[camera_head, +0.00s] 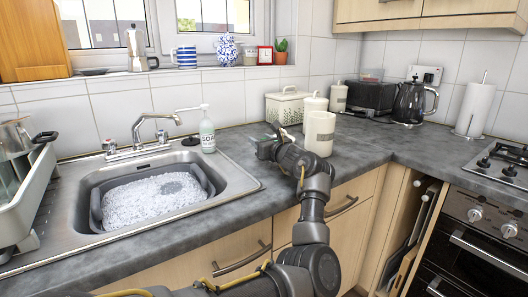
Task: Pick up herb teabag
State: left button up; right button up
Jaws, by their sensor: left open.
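My left gripper (268,146) is low over the grey worktop, between the soap bottle and a cream canister (320,133). It is open, though its fingertips are small and partly hidden by my own wrist. A small pale thing with a bit of red (289,137) shows just behind the gripper, next to the canister. I cannot tell whether it is the herb teabag. No teabag can be made out clearly elsewhere. My right gripper is not in view.
A sink (150,200) with suds and a tap (150,129) lies to the left. A cream bread bin (286,107), a kettle (410,101) and a paper roll (473,110) stand farther right. The worktop right of the canister is clear.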

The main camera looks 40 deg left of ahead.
pick_arm(q)
grip_shut()
dwell(0.4)
jog(key=shift+r, duration=0.3)
notch_tip(320, 180, up, 2)
jog(key=shift+r, duration=0.2)
jog(key=s+d+r+b, duration=0.1)
jog(key=s+d+r, duration=0.4)
jog(key=d+r, duration=0.5)
jog(key=d, duration=0.3)
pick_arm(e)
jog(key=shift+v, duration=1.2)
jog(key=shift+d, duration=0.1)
